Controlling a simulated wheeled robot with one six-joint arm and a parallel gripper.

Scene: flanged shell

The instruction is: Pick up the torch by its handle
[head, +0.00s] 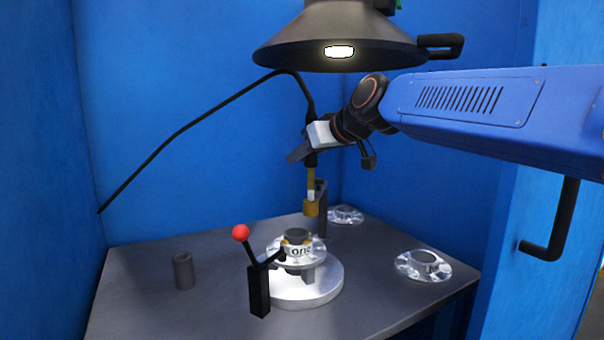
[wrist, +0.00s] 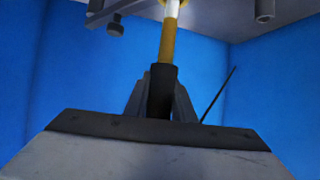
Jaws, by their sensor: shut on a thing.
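The torch (head: 311,181) hangs upright, with a black handle, a brass-coloured neck and a pale band above its brass tip. A black cable (head: 170,138) runs from its top to the left wall. My gripper (head: 308,153) is shut on the torch's black handle, and its jaws hide part of the handle. In the wrist view my gripper (wrist: 161,100) has a finger on each side of the black handle, and the torch (wrist: 168,42) reaches away from the jaws. The tip is beside a dark upright post (head: 322,200); I cannot tell if they touch.
A round fixture (head: 330,286) holds a clear flanged part marked "one", with a red-knobbed lever (head: 241,233) beside it. Two flanged parts (head: 423,265) (head: 345,215) and a grey cylinder (head: 183,271) stand on the table (head: 140,312). A lamp hood (head: 340,35) hangs above. Blue walls enclose the table.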

